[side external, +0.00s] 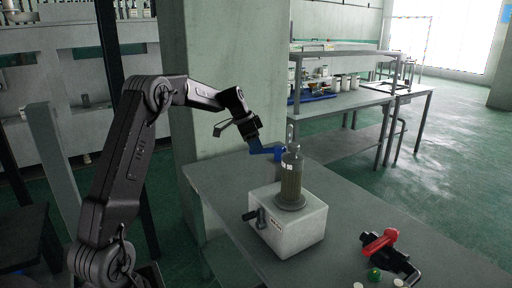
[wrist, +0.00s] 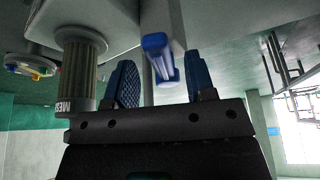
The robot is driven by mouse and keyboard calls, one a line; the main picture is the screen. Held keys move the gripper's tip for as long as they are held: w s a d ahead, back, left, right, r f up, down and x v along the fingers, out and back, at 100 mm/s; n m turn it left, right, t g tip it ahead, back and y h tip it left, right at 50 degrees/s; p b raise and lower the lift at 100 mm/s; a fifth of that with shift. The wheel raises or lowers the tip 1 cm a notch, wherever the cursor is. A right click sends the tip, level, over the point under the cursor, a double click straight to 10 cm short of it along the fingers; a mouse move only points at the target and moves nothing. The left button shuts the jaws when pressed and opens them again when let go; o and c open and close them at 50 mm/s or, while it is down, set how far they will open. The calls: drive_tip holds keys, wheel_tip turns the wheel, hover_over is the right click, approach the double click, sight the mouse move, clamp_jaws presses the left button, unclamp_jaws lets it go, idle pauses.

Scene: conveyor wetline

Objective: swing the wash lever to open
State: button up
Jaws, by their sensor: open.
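A blue lever handle (wrist: 158,55) shows in the wrist view between the two fingers of my gripper (wrist: 161,68), with gaps on both sides. The fingers are apart, with dark blue ribbed pads. In the side external view my gripper (side external: 266,149) is beside the upper part of a ribbed cylinder (side external: 291,180), at its left. A blue piece (side external: 278,154) shows there against the cylinder; I cannot tell clearly where finger ends and lever begins. The cylinder stands upright on a white box (side external: 290,235). It also shows in the wrist view (wrist: 82,60), with part of a label.
A black handle (side external: 254,215) sticks out of the white box's left side. A red and black clamp-like tool (side external: 380,242), a green ball (side external: 374,274) and small white pieces lie on the grey table (side external: 218,180) at the front right. A pillar (side external: 235,60) stands behind.

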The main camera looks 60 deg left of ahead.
drive_tip(key=shift+w+d+f, duration=0.1)
drive_tip(key=shift+w+f, duration=0.1)
drive_tip(key=shift+f, duration=0.4)
clamp_jaws()
